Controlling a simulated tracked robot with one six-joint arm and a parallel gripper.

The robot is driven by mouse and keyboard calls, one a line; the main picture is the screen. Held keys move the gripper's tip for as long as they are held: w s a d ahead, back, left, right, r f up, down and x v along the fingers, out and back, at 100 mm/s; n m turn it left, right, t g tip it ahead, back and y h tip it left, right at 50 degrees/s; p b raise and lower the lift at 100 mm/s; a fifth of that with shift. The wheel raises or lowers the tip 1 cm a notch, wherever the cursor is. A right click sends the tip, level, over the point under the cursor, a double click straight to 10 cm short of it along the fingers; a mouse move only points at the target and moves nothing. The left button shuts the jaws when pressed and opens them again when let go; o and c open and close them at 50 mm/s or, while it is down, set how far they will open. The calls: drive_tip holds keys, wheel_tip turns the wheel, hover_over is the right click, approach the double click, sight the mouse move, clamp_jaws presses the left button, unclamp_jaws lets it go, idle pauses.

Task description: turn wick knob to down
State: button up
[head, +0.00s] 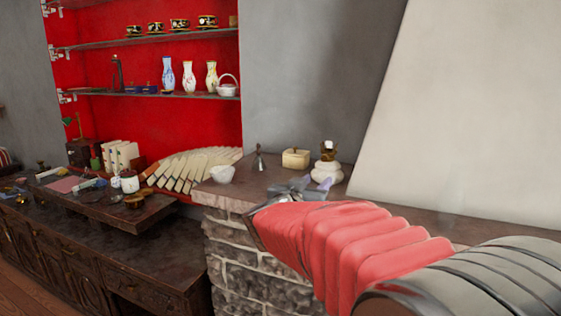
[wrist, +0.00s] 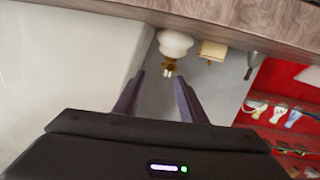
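A white oil lamp (head: 327,172) with a brass burner (head: 328,154) stands on the stone ledge, just beyond my gripper (head: 312,187). In the wrist view, which is turned nearly upside down, the lamp's white body (wrist: 175,42) hangs from the top with its brass burner (wrist: 168,66) below. The wick knob is too small to make out clearly on the burner. My gripper (wrist: 160,76) is open, its two dark fingers spread apart with nothing between them. The burner appears beyond the fingertips, between their lines; I cannot tell whether they touch it.
A pale sloping wall (head: 460,110) rises behind to the right. Shelves with vases (head: 189,77) are at left.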

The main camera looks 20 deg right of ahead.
sight(324, 158)
drive_tip(key=shift+w+a+r+t, duration=0.1)
drive_tip(key=shift+w+r+t, duration=0.15)
drive_tip(key=shift+w, duration=0.5)
drive_tip(key=shift+w+a+r+t, duration=0.15)
drive_tip(key=shift+w+t, duration=0.2)
drive_tip(key=shift+w, duration=0.35)
drive_tip(key=shift+d, duration=0.1)
drive_tip(key=x, duration=1.3)
drive_tip(key=shift+w+d, duration=0.2)
drive_tip(key=shift+d, duration=0.1)
drive_tip(key=shift+c, duration=0.3)
